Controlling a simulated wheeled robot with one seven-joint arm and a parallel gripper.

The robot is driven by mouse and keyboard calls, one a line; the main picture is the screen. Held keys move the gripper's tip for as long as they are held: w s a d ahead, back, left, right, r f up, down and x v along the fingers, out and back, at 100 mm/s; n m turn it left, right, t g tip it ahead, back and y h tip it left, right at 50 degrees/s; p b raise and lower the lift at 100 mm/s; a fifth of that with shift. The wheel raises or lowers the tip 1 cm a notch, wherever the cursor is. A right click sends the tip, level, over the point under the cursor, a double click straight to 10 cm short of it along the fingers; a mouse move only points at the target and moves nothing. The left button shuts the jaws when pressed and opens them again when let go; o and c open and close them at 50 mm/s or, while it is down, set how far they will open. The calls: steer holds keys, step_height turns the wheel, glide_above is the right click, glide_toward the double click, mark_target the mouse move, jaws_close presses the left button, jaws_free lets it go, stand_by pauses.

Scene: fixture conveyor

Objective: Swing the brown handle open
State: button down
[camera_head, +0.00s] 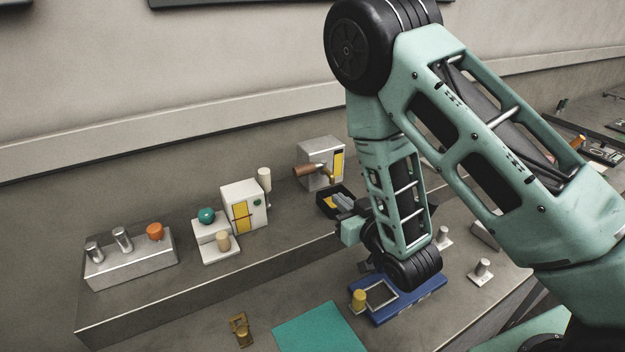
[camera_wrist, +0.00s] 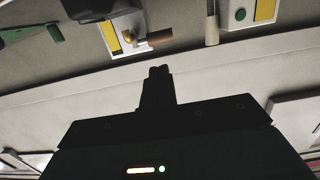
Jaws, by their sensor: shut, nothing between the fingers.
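The brown handle (camera_head: 305,171) is a short cylinder sticking out on a metal arm from the front of a grey metal box (camera_head: 316,150) with a yellow strip. In the wrist view the handle (camera_wrist: 160,37) shows beyond my fingertips, with a gap between. My gripper (camera_head: 343,206) is partly hidden by my arm in the head view, near a small black tray in front of the box. In the wrist view my gripper (camera_wrist: 159,70) has its fingers together, empty and apart from the handle.
A white box (camera_head: 243,207) with a yellow panel and a cream post stands left of the grey box. The black tray (camera_head: 327,204) lies below the handle. A metal block (camera_head: 130,263) with knobs is far left. A blue fixture (camera_head: 425,291) sits lower, in front.

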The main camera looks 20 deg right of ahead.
steer(key=shift+d+b+x, duration=0.25)
steer(key=shift+b+x, duration=1.15)
steer(key=shift+b, duration=1.35)
steer(key=b, duration=0.2)
glide_toward(307, 172)
steer(key=x, duration=0.5)
steer(key=shift+w+r, duration=0.15)
steer(key=shift+w, duration=0.15)
steer(key=shift+w+a+p, duration=0.15)
steer(key=shift+w+p, duration=0.15)
steer(key=shift+w, duration=0.3)
steer(key=shift+w+a+f+h, duration=0.1)
steer(key=shift+a+f+h, duration=0.05)
steer(key=shift+f+h, duration=0.15)
